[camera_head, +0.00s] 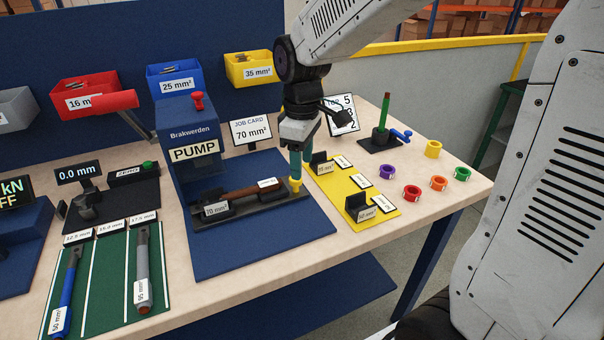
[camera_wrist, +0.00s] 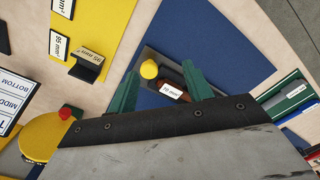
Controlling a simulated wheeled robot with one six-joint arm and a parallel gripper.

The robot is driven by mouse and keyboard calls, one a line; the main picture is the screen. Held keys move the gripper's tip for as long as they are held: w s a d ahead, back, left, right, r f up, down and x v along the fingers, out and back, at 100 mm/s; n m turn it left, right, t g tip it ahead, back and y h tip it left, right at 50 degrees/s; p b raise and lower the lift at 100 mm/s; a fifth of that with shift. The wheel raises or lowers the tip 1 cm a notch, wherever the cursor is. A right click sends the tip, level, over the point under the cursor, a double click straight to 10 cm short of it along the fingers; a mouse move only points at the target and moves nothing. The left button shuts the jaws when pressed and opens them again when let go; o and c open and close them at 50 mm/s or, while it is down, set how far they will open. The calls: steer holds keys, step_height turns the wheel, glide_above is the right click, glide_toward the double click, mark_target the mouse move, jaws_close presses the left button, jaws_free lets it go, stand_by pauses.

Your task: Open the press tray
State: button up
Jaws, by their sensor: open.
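The press tray (camera_head: 240,212) is a long dark tray on the blue mat, running out to the right from under the blue PUMP housing (camera_head: 186,135). It carries a brown bar (camera_head: 240,192) and dark blocks, one labelled 70 mm². A yellow knob (camera_head: 296,187) stands at its right end. My gripper (camera_head: 298,172) points down at the knob with its teal fingers apart. In the wrist view the yellow knob (camera_wrist: 149,69) shows between the open fingers (camera_wrist: 161,72), nearer the left one. I cannot tell whether a finger touches it.
A yellow mat (camera_head: 375,217) with black die holders lies just right of the tray. Coloured rings (camera_head: 411,193) and a green post on a black base (camera_head: 381,134) stand further right. A JOB CARD sign (camera_head: 251,131) stands behind. The blue mat's front (camera_head: 265,250) is clear.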

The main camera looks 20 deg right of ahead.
steer(key=shift+r, duration=0.75)
steer(key=shift+w, duration=0.1)
steer(key=w, duration=0.1)
steer(key=w+f, duration=0.1)
steer(key=w, duration=0.1)
steer(key=shift+w, duration=0.3)
step_height(320, 180, down, 7)
steer(key=shift+f, duration=0.15)
